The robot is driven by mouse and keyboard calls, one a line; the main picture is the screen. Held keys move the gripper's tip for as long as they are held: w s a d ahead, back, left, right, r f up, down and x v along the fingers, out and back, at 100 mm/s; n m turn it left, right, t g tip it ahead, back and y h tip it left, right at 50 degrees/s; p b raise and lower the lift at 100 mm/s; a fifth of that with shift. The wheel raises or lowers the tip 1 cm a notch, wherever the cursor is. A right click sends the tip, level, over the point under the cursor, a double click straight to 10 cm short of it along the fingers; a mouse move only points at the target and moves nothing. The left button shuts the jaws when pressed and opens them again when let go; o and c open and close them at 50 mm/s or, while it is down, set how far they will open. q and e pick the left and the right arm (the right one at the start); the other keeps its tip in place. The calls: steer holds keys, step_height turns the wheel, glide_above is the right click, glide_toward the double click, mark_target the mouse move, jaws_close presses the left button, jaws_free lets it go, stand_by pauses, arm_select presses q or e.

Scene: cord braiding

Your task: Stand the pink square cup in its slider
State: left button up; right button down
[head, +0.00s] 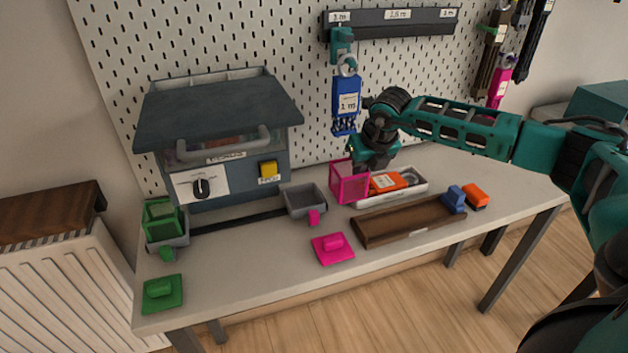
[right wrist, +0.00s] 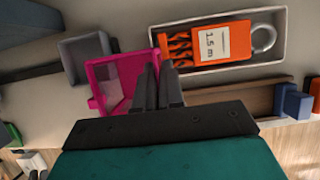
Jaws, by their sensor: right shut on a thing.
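The pink square cup (head: 350,186) is upright and open at the top, just right of its grey slider. My right gripper (head: 366,166) is shut on the cup's right wall; the right wrist view shows the fingers (right wrist: 157,88) at the wall of the cup (right wrist: 112,80). I cannot tell whether the cup's base clears the table. The slider (head: 304,201) is an empty grey open box with a pink tab (head: 313,217) at its front; the box (right wrist: 86,52) shows apart from the cup in the right wrist view. My left gripper is not in view.
A white tray (head: 408,196) with an orange cord pack (head: 388,182) lies right of the cup. A brown wooden tray (head: 400,228) and a pink lid (head: 332,248) lie in front. A green cup (head: 163,218) stands in the left slider. The grey machine (head: 225,178) stands behind.

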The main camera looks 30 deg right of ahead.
steer(key=w+a+f, duration=0.1)
steer(key=w+a, duration=0.1)
steer(key=w+a+f, duration=0.1)
steer(key=a, duration=0.2)
steer(key=w+a+f, duration=0.1)
steer(key=w+a, duration=0.1)
steer(key=a, duration=0.1)
steer(key=shift+w+a+f, duration=0.15)
steer(key=shift+w+f, duration=0.15)
steer(key=shift+w, duration=0.05)
steer(key=shift+f, duration=0.15)
steer(key=c, duration=1.3)
jaws_free()
steer(key=shift+o, duration=0.2)
steer(key=shift+r, duration=0.3)
steer(key=p+v, duration=0.1)
steer(key=v, duration=1.1)
steer(key=shift+s, duration=0.15)
